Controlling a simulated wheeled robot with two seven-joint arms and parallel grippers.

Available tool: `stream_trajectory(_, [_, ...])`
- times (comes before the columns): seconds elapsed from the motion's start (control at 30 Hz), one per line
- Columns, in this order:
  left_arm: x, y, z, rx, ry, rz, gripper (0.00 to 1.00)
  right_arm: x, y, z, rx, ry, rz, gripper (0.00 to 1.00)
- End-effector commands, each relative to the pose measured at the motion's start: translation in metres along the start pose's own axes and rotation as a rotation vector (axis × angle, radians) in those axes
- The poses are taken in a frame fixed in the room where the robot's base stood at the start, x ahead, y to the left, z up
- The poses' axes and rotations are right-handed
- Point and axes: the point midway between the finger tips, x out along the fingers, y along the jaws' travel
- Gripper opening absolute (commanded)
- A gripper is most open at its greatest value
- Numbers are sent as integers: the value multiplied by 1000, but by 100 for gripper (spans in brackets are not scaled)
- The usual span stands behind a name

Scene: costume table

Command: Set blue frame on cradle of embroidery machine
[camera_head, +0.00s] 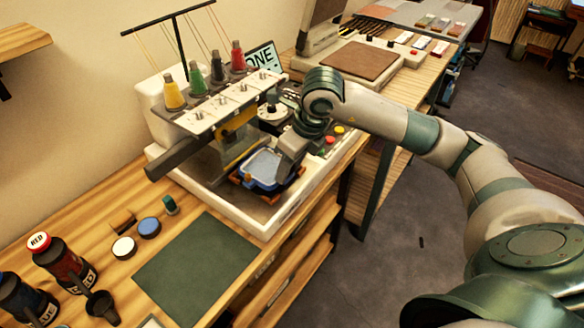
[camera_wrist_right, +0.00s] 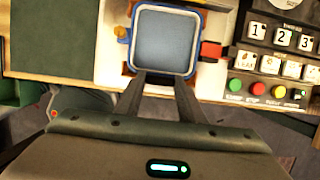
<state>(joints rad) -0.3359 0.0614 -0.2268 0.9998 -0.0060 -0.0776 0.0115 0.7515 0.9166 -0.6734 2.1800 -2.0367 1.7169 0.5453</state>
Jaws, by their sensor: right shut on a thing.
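The blue frame (camera_head: 262,168), with a grey-blue panel inside it, sits low at the front of the embroidery machine (camera_head: 222,105), over the orange-brown cradle (camera_head: 240,181). My right gripper (camera_head: 283,158) reaches in from the right and is shut on the frame's near edge. In the right wrist view the frame (camera_wrist_right: 166,42) lies ahead between and beyond the two fingers (camera_wrist_right: 163,82). An orange part and a red block of the cradle (camera_wrist_right: 210,50) show beside it. Whether the frame rests fully in the cradle is hard to tell. My left gripper is not in view.
Thread spools (camera_head: 218,72) stand on top of the machine. Its control panel (camera_wrist_right: 272,60) with coloured buttons is right of the frame. A dark green mat (camera_head: 195,265), small round pots (camera_head: 124,247) and red-capped bottle (camera_head: 62,258) are on the wooden table. A heat press (camera_head: 358,60) stands behind.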

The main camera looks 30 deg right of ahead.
Motion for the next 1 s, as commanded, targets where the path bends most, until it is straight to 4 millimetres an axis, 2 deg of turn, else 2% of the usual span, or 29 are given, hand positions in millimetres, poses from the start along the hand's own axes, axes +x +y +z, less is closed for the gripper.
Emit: stream_trajectory(1.0, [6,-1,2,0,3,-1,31,1,0,0,-1,0,0,16])
